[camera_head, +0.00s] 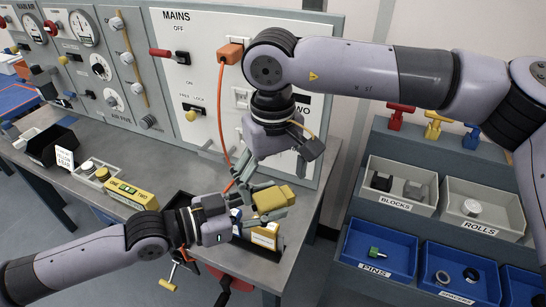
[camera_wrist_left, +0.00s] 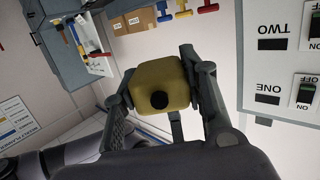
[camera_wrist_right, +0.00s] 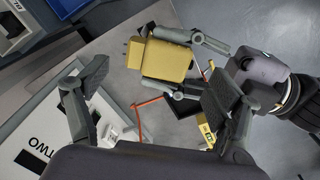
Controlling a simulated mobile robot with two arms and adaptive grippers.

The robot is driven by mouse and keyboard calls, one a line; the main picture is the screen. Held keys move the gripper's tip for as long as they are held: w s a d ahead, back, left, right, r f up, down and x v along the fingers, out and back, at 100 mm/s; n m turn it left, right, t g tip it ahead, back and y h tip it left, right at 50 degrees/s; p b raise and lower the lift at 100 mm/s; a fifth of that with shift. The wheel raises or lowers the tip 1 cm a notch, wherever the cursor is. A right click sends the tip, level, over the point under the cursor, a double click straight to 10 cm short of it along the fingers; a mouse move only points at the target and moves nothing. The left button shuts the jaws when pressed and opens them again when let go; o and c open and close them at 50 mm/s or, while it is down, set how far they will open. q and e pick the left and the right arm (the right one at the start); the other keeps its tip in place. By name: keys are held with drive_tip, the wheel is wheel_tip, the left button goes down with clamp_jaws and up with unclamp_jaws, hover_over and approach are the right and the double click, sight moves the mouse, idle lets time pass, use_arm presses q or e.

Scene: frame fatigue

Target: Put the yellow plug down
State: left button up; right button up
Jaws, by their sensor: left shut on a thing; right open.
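The yellow plug (camera_head: 273,199) is a blocky yellow body held above the front right part of the grey workbench (camera_head: 296,222). My left gripper (camera_head: 262,202) is shut on it, with one finger along each side. In the left wrist view the plug (camera_wrist_left: 160,85) shows a dark round spot on its near face. In the right wrist view the plug (camera_wrist_right: 160,58) lies between the left gripper's fingers. My right gripper (camera_wrist_right: 88,92) is open and empty; in the head view it hangs just above and behind the plug. The plug's underside is hidden.
The MAINS panel (camera_head: 200,75) stands behind the bench, with an orange plug (camera_head: 230,53) and its orange cable hanging down. A yellow level-like box (camera_head: 132,194) and a black bin (camera_head: 52,146) sit left. Labelled bins, including BLOCKS (camera_head: 397,205), stand right.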

sight(273, 195)
drive_tip(key=shift+f, duration=2.5)
drive_tip(key=shift+c, duration=0.4)
drive_tip(key=shift+a, duration=0.1)
drive_tip(key=c, duration=1)
use_arm(q)
drive_tip(key=o, duration=1.4)
use_arm(e)
drive_tip(key=shift+c, duration=0.5)
use_arm(q)
drive_tip(key=shift+a, duration=0.15)
